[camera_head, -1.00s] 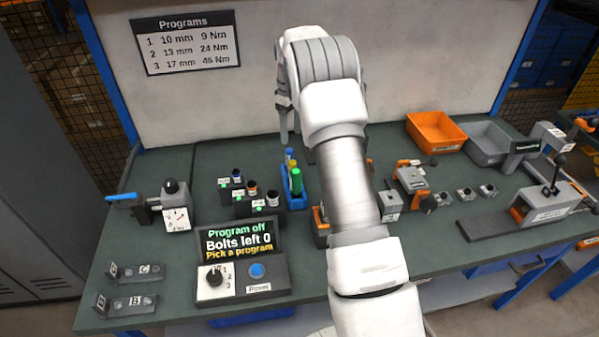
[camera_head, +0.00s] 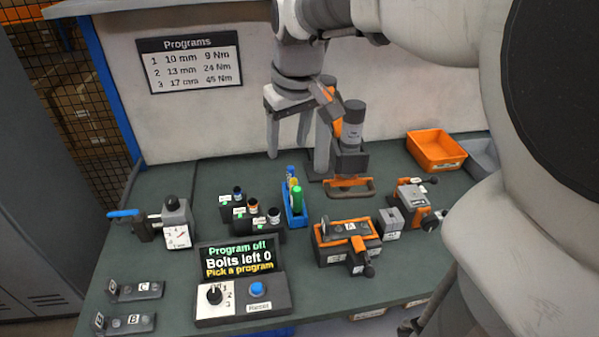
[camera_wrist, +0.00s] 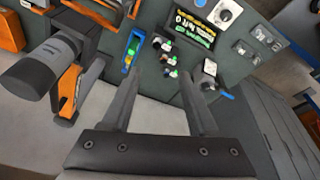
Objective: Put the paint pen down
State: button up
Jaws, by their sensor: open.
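A blue holder (camera_head: 295,217) stands on the bench with green, yellow and blue upright pens (camera_head: 297,196) in it. I cannot tell which of them is the paint pen. The holder (camera_wrist: 127,68) and pens (camera_wrist: 132,48) also show in the wrist view, just left of the space between my fingers. My gripper (camera_head: 288,150) is open and empty, with its fingers pointing down behind and above the holder. In the wrist view my gripper (camera_wrist: 160,68) shows its two fingers wide apart with nothing between them.
An orange-and-grey tool (camera_head: 350,140) stands right of my gripper. Small dark blocks (camera_head: 252,213) are left of the holder, with a control box (camera_head: 242,297) in front. An orange fixture (camera_head: 345,240) stands at front right. An orange bin (camera_head: 436,150) is behind it.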

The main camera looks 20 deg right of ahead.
jog(key=s+a+f+m+t, duration=0.2)
jog(key=s+a, duration=0.1)
jog(key=s, duration=1.3)
jog(key=shift+a, duration=0.15)
dwell(0.4)
